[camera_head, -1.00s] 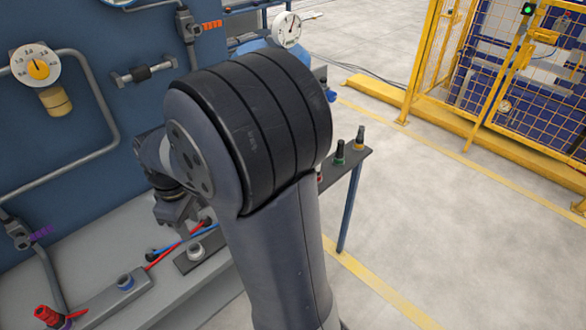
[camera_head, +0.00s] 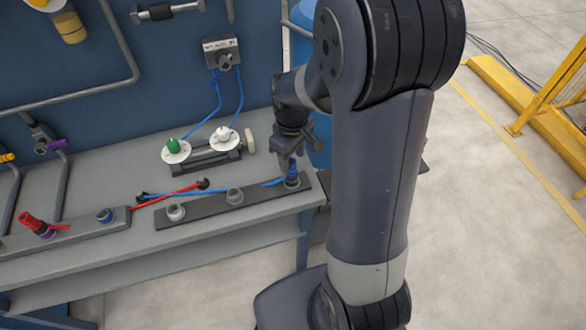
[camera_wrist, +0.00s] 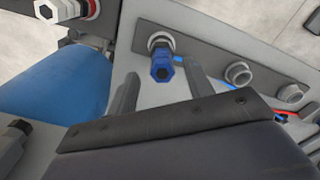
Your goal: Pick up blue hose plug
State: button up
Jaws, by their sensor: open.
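The blue hose plug (camera_wrist: 163,62) stands in a socket at the end of a dark rail in the wrist view, its hexagonal end facing the camera. It also shows in the head view (camera_head: 292,172), near the right end of the bench rail. My gripper (camera_head: 291,150) is just above the plug, pointing down at it. In the wrist view the two fingers of my gripper (camera_wrist: 160,82) stand apart, one on each side of the plug. I see no contact between fingers and plug. A blue hose (camera_head: 272,183) lies beside the plug.
The dark rail (camera_head: 262,193) holds two empty grey sockets. Green and white plugs (camera_head: 173,146) stand on round discs behind. A red plug (camera_head: 32,222) sits on the left rail. Crossed red and blue hoses (camera_head: 165,197) lie on the bench. A blue drum (camera_wrist: 60,85) is close by.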

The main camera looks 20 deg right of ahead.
aim_at(291, 161)
jog(key=shift+a+f, duration=0.15)
jog(key=shift+f, duration=1.95)
jog(key=shift+c, duration=0.6)
grip_shut()
